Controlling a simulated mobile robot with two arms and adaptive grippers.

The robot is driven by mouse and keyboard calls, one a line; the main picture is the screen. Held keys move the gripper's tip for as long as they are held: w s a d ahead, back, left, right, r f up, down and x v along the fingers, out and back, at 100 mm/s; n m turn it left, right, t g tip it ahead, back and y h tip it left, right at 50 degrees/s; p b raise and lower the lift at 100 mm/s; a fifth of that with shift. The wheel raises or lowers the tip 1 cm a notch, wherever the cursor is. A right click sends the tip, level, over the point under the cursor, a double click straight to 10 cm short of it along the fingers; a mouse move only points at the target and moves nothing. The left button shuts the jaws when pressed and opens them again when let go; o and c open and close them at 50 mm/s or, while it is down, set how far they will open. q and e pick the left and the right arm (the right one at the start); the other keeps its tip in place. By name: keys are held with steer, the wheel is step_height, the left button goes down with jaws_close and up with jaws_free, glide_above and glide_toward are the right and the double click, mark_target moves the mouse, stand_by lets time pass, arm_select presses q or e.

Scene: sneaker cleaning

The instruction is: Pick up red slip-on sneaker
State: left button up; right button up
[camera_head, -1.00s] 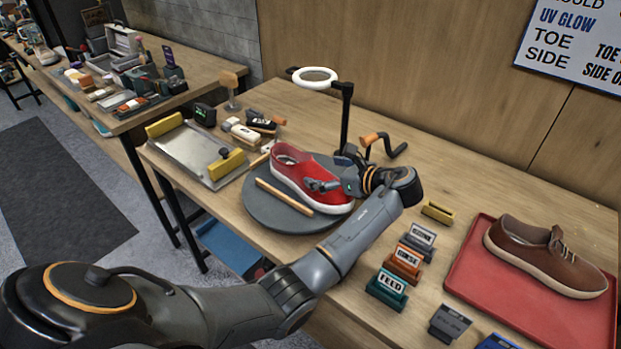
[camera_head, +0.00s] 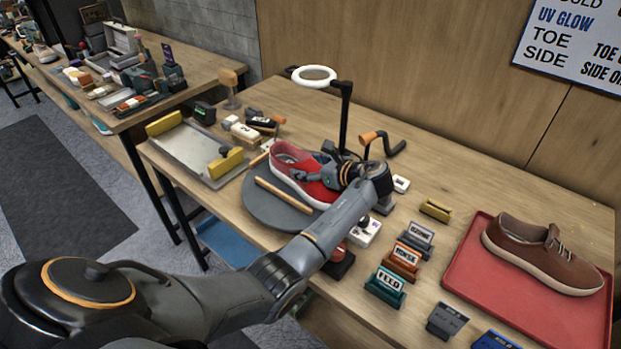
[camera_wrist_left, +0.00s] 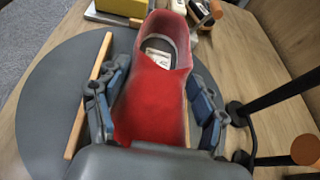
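The red slip-on sneaker (camera_head: 287,167) with a white sole sits on the round grey turntable (camera_head: 252,205) in the head view. My left gripper (camera_head: 318,172) is over the toe part of the sneaker. In the left wrist view the gripper (camera_wrist_left: 157,105) is open, with one finger on each side of the red sneaker (camera_wrist_left: 155,95). Its opening and pale insole label face away from the gripper. I cannot tell whether the fingers touch the sides. The sneaker's toe is hidden by the gripper. My right gripper is not in view.
A wooden stick (camera_head: 283,193) lies on the turntable beside the sneaker. A black stand with a ring lamp (camera_head: 314,75) and a crank (camera_head: 383,143) rise behind. A brown sneaker (camera_head: 545,255) rests on a red tray (camera_head: 480,272) at right. Labelled blocks (camera_head: 387,283) stand in front.

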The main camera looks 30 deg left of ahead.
arm_select(q)
steer(key=c, duration=0.8)
steer(key=shift+r, duration=0.1)
